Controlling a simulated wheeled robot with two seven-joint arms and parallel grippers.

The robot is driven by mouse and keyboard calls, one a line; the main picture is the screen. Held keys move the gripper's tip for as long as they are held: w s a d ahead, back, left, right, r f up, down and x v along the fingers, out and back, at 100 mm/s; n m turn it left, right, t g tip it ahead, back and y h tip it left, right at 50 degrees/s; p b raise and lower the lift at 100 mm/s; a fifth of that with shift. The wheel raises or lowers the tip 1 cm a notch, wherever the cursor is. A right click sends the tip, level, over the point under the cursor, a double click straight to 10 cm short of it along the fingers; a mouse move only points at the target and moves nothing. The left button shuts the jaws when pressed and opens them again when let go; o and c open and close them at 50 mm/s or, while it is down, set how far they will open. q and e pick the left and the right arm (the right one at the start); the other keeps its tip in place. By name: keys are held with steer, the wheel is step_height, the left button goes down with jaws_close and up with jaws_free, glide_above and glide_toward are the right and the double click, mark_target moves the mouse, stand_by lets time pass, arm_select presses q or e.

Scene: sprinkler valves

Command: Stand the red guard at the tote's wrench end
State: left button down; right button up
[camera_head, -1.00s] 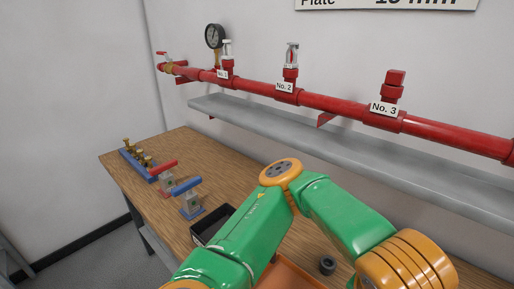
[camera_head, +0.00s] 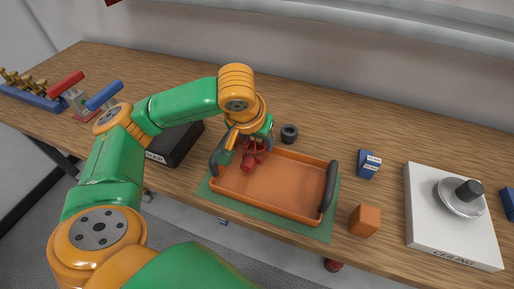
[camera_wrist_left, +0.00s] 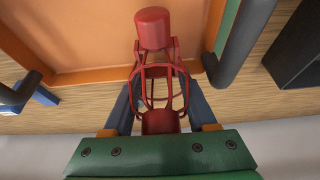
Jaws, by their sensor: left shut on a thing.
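The orange tote (camera_head: 285,207) lies on a green mat (camera_head: 318,228), with a dark handle at each end. My left gripper (camera_head: 256,141) is over the tote's left end, near its back corner. It is shut on the red guard (camera_head: 249,164), a cage of red bars with a solid red cap. In the left wrist view the guard (camera_wrist_left: 153,30) stands out between the finger tips (camera_wrist_left: 160,112), with its cap over the tote floor (camera_wrist_left: 85,45). I cannot tell whether the guard touches the tote. No wrench can be made out.
A black box (camera_head: 176,145) stands left of the tote, with blue- and red-handled valves (camera_head: 103,96) beyond. A dark ring (camera_head: 289,133) lies behind. An orange block (camera_head: 364,220), a blue box (camera_head: 368,164) and a white ceiling plate (camera_head: 450,238) are to the right.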

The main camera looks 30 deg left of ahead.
arm_select(q)
steer(key=shift+f, duration=0.95)
arm_select(e)
steer(key=shift+a+f, duration=0.2)
steer(key=shift+a, duration=0.1)
arm_select(q)
steer(key=shift+c, duration=1)
jaws_free()
steer(key=shift+f, duration=0.1)
arm_select(e)
steer(key=shift+d, duration=0.1)
